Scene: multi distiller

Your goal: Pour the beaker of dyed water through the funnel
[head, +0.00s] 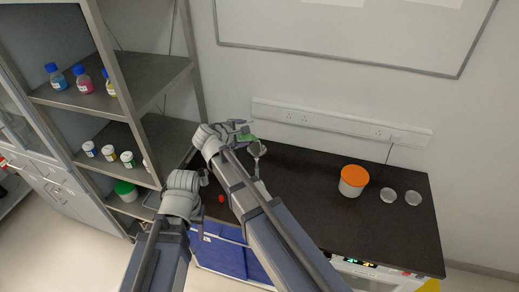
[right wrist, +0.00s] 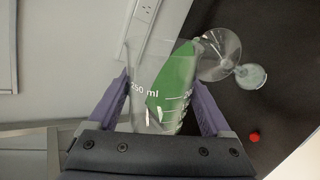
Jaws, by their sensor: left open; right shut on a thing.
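My right gripper (right wrist: 165,100) is shut on a clear 250 ml beaker (right wrist: 150,60) with green dyed water (right wrist: 172,85). The beaker is tilted; the water slants toward its rim on the funnel side. In the head view the green water (head: 247,138) shows beyond my right gripper (head: 236,127). The clear funnel (right wrist: 219,54) is beside the beaker's rim, and it also shows in the head view (head: 258,149). A small glass vessel (right wrist: 251,77) is by the funnel's narrow end. I cannot tell whether water is flowing. My left gripper (head: 205,179) is open and empty, left of the funnel.
The black bench (head: 310,195) holds a white tub with an orange lid (head: 353,181) and two clear round dishes (head: 388,196) at the right. A small red object (head: 221,198) lies near the front edge. A metal shelf (head: 140,85) with bottles stands at the left.

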